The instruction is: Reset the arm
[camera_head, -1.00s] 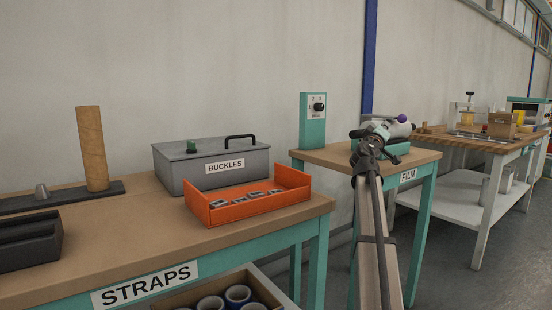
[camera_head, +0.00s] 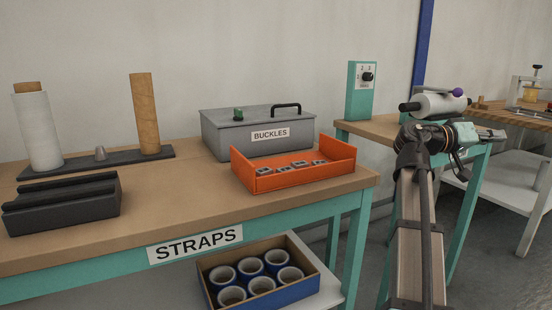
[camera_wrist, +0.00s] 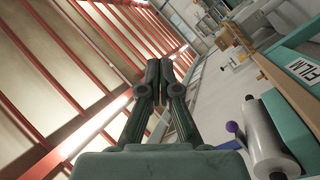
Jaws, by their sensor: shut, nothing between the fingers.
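My gripper (camera_wrist: 158,70) is shut and empty in the wrist view, its dark fingers together and pointing up toward the ceiling beams. In the head view my arm stands at the right, with its wrist end in front of the FILM table (camera_head: 387,127). A film roll with a purple knob (camera_head: 440,103) lies just behind the wrist. The roll also shows at the lower right of the wrist view (camera_wrist: 263,135), apart from the fingers.
The STRAPS table (camera_head: 190,215) fills the left, with a grey BUCKLES box (camera_head: 225,140), an orange tray (camera_head: 290,180), a black block (camera_head: 62,207) and upright rolls (camera_head: 146,115). A teal control box (camera_head: 362,98) stands behind the arm. Another bench (camera_head: 515,118) is at far right.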

